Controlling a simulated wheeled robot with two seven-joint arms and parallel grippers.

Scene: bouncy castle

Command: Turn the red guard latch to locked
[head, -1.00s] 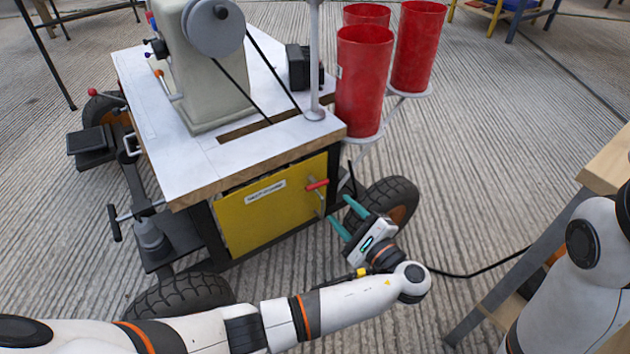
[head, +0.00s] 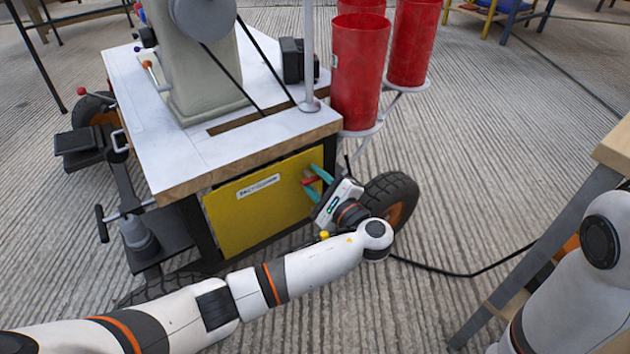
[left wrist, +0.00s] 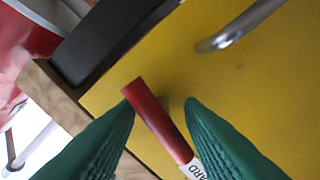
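The red guard latch (head: 309,181) is a short red bar on the upper right of the yellow guard panel (head: 255,208), under the machine's white table top. My right gripper is out of view.
A metal handle (left wrist: 240,25) is on the yellow panel near the latch. Red cylinders (head: 361,75) stand above the gripper on the right, over a black wheel (head: 392,200). A wooden-topped table (head: 612,150) stands at the right. The ribbed floor between is mostly clear.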

